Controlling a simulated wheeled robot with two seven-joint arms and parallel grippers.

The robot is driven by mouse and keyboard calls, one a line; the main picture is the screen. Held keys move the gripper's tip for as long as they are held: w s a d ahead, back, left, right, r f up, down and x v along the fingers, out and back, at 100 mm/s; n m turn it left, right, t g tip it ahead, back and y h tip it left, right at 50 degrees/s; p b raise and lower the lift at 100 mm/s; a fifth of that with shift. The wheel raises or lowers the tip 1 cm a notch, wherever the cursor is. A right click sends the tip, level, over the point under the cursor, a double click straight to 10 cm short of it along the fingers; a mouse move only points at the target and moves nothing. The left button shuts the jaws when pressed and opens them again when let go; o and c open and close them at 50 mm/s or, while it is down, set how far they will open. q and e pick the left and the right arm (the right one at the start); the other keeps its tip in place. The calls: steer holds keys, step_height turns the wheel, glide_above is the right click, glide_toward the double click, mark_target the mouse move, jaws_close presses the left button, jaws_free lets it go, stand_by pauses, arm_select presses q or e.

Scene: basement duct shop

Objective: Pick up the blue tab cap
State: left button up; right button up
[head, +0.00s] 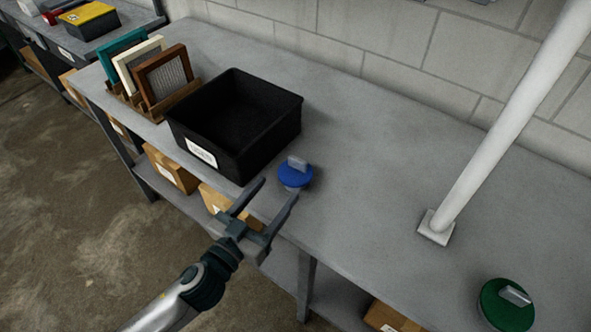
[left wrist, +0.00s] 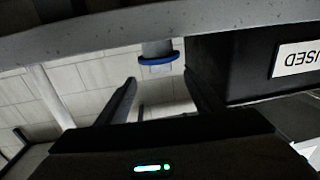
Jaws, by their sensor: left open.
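The blue tab cap (head: 295,175) is a round blue disc with a grey upright tab. It sits on the grey bench near its front edge, just right of the black bin. My left gripper (head: 276,192) is open and empty, with its two fingers pointing toward the cap from the front. The fingertips are close to the cap but not around it. In the left wrist view the cap (left wrist: 158,60) shows beyond and between the open fingers (left wrist: 166,88). My right gripper is not in view.
The black bin (head: 180,130) stands left of the cap. Framed screens (head: 165,75) stand in a rack farther left. A white pole (head: 490,125) rises from the bench at right, and a green tab cap (head: 497,312) lies at lower right. The bench middle (head: 380,170) is clear.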

mark_target(296, 166)
arm_select(q)
steer(key=p+x, duration=0.1)
steer(key=x, duration=0.4)
steer(key=shift+w+d+r+p, duration=0.15)
steer(key=shift+w+p, duration=0.05)
steer(key=shift+p, duration=0.1)
steer(key=shift+w+d, duration=0.2)
steer(key=shift+w, duration=0.1)
steer(key=shift+w+d+p, duration=0.25)
steer(key=shift+w+p, duration=0.2)
steer(key=shift+w, duration=0.05)
steer(key=p+x, duration=0.1)
steer(key=x, duration=0.2)
steer(key=shift+w+d+f, duration=0.25)
steer(key=shift+w+d, duration=0.05)
steer(key=shift+w, duration=0.15)
steer(key=c, duration=1.2)
